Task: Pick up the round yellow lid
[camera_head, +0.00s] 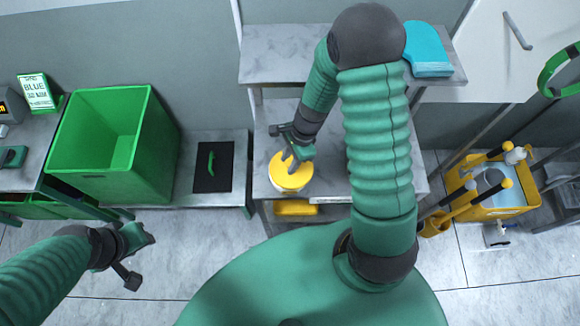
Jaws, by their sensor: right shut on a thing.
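The round yellow lid (284,177) sits on top of a white round container (288,191) on the grey shelf unit in the middle. My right gripper (290,158) reaches down over the lid and is shut on it near its upper middle. Its fingers hide a small part of the lid. The lid looks level and still on or just above the container; I cannot tell which. My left gripper (135,258) hangs over the floor at the lower left, away from the lid.
A green bin (112,145) and a black mat with a green handle (213,166) stand to the left. A teal item (427,50) lies on the upper shelf (285,52). A yellow mop cart (490,200) stands at the right. The floor at the lower left is clear.

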